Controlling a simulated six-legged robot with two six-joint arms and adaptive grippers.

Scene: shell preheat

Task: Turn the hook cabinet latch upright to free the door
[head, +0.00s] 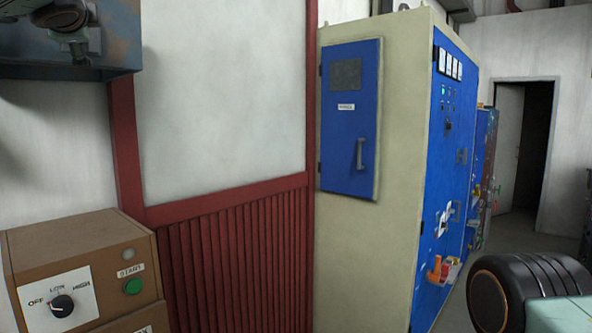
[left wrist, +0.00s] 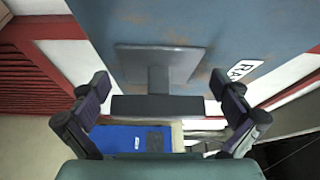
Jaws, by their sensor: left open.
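A dark grey latch (left wrist: 158,105) stands out from a worn blue-grey panel (left wrist: 225,35) in the left wrist view. It has a square plate, a short stem and a wide bar that lies across the picture. My left gripper (left wrist: 161,84) is open, with one finger on each side of the latch. Gaps show between the fingers and the bar, and I see no contact. In the head view the worn blue-grey cabinet (head: 105,62) is cut off at the upper left, with a dark arm part in front of it. The latch is not clear there. My right gripper is out of view.
A brown control box (head: 85,255) with a knob and a green button stands below at the left. A tall beige cabinet (head: 400,110) with a closed blue door (head: 349,120) stands at centre right. A red-framed white wall panel (head: 225,90) lies between them.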

